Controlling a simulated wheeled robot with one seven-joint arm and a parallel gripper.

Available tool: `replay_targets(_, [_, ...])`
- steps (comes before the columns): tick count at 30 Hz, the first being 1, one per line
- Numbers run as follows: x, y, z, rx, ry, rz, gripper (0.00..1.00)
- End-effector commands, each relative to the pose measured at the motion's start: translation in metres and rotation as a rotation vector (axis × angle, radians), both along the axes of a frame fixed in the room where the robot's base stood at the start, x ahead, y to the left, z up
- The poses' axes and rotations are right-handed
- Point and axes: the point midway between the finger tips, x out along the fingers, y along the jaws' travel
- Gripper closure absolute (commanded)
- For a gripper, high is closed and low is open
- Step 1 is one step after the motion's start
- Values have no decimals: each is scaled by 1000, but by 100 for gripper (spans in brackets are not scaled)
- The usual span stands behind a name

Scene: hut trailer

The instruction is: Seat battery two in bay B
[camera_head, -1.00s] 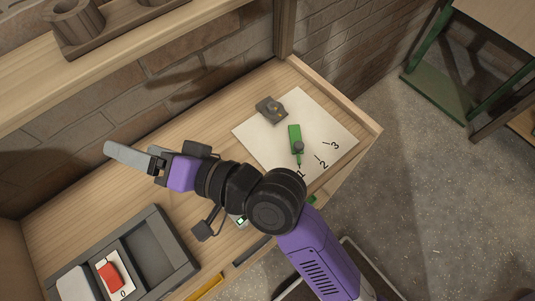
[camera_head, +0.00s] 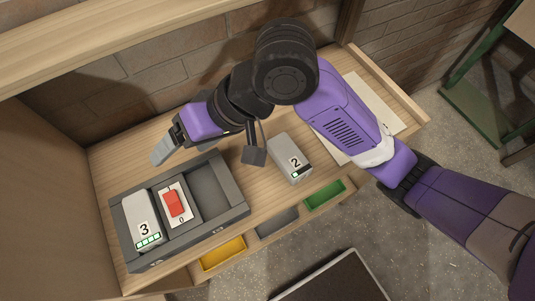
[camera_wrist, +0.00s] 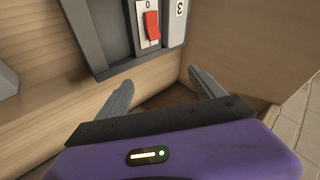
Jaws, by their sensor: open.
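Battery two (camera_head: 290,158), a pale grey block marked 2 with a small green light strip, sits on the wooden desk right of the dark grey dock (camera_head: 242,210). The dock's right bay (camera_head: 209,190) is empty; the bay letters are too small to read. Its left bay holds battery three (camera_head: 142,218), marked 3, with lit green bars. My gripper (camera_head: 160,155) is behind the dock, apart from battery two. In the wrist view my gripper (camera_wrist: 160,76) is open with nothing between its fingers; battery three (camera_wrist: 177,22) shows beyond them.
A red switch (camera_head: 173,203) on a white plate marked 0 sits between the bays. Yellow (camera_head: 222,253), grey (camera_head: 278,222) and green (camera_head: 325,194) trays line the desk's front. My arm partly covers a paper sheet (camera_head: 372,100) at right. Walls bound the desk's back and left.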

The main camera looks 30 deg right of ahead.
Motion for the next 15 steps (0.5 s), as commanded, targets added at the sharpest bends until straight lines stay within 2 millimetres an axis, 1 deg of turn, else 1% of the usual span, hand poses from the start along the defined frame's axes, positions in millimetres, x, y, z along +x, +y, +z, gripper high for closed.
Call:
replay_targets(1, [-2, -26, -10, -102, 37, 2, 22])
replay_targets(2, [-5, -40, -17, -159, 66, 2, 22])
replay_targets(3, [-10, -60, -25, -233, 103, 0, 22])
replay_targets(5, [-17, -90, -34, -339, 155, -9, 22])
replay_targets(6, [-22, -108, -38, -401, 190, -16, 22])
replay_targets(9, [-32, -149, -45, -534, 259, -38, 22])
replay_targets(12, [-40, -176, -47, -618, 305, -55, 22])
replay_targets(15, [-44, -189, -50, -658, 328, -65, 22])
